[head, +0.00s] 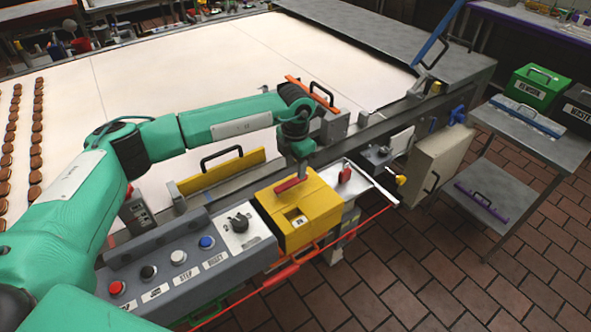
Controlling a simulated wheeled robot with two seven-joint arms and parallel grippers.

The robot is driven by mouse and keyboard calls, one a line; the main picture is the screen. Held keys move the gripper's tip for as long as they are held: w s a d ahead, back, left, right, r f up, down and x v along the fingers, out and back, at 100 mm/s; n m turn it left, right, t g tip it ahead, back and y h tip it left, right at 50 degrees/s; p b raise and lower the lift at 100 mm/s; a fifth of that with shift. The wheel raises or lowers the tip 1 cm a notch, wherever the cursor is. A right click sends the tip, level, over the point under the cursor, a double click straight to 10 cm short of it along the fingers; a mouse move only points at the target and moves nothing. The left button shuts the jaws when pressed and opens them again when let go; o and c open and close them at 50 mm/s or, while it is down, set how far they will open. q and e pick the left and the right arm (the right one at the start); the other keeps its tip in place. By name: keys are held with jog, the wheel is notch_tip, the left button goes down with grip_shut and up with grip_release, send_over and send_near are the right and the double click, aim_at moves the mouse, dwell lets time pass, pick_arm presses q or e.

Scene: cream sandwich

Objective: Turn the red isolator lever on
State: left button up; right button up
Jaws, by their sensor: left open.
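A yellow box (310,213) is mounted at the end of the grey control panel. A red lever (290,186) lies across its top, pointing toward the lower left. My left gripper (301,172) is open and points down, right at the lever's upper right end. The fingers are small and partly hidden, so I cannot tell whether they touch the lever. A second, smaller red handle (345,174) stands on a pale plate just right of the yellow box. My right gripper is not in view.
The panel (190,262) carries a red button (117,288), other buttons and a black knob (239,223). A yellow guard with a black handle (221,174) stands behind it. A red cable (345,232) runs along the front. A grey side table (535,145) stands right over open tiled floor.

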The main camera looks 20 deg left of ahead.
aim_at(295, 180)
pick_arm(q)
jog(key=shift+f+p, duration=0.4)
jog(key=shift+f, duration=1.55)
grip_shut()
